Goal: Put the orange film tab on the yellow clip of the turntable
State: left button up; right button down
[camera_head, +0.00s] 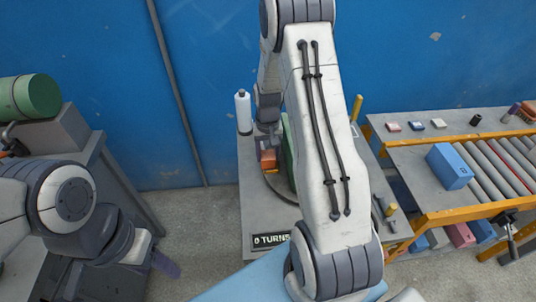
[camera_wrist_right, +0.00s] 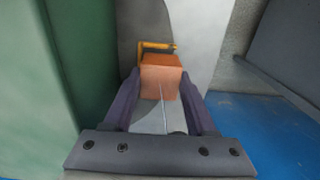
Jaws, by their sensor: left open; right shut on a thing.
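The orange film tab (camera_wrist_right: 162,82) is between the two purple fingers of my right gripper (camera_wrist_right: 164,96), which is shut on it. In the head view the orange tab (camera_head: 268,158) shows just below my right wrist, beside a green upright panel (camera_head: 288,150). The yellow clip (camera_wrist_right: 158,46) is right beyond the tab in the right wrist view; I cannot tell whether they touch. The turntable (camera_head: 281,190) shows as a curved grey edge, mostly hidden by my right arm. My left gripper (camera_head: 166,265) is open and empty at lower left, only partly visible.
A white bottle (camera_head: 243,112) stands on the table behind the turntable. A "0 TURNS" sign (camera_head: 271,240) is at the table's front. At right is a roller conveyor (camera_head: 497,165) with a blue block (camera_head: 449,166). A green roll (camera_head: 30,97) lies at left.

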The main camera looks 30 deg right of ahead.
jog(key=shift+f, duration=0.3)
jog(key=shift+f, duration=0.2)
jog(key=shift+c, duration=1)
grip_release()
jog(key=shift+r, duration=0.1)
